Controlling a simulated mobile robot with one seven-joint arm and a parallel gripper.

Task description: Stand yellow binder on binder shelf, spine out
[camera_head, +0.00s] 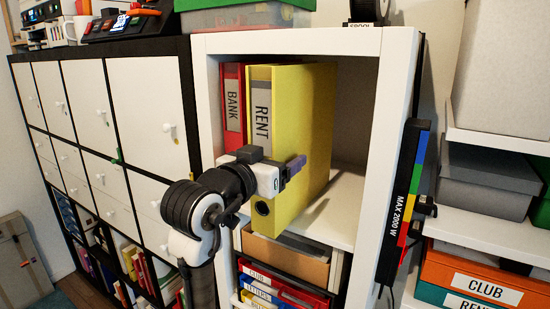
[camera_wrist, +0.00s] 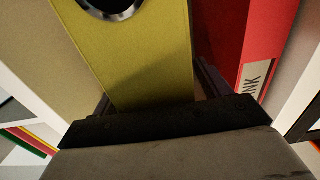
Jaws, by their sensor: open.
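The yellow binder (camera_head: 306,115) stands upright in the white binder shelf (camera_head: 210,110), its "RENT" spine facing out. Its lower front end appears at the shelf board's front edge. My gripper (camera_head: 272,172) is at the lower half of the spine, with one finger visible along the right cover. In the wrist view, the open fingers (camera_wrist: 155,97) lie on either side of the yellow binder (camera_wrist: 145,60), one in the gap beside the red binder. Whether they touch the covers I cannot tell. The far finger is hidden in the head view.
A red "BANK" binder (camera_head: 233,110) stands left of the yellow one. The compartment has free room on the right (camera_head: 345,195). Below is a cardboard box (camera_head: 285,255). A power strip (camera_head: 403,195) is on the shelf's right side; a clear green-lidded box (camera_head: 245,18) sits on top.

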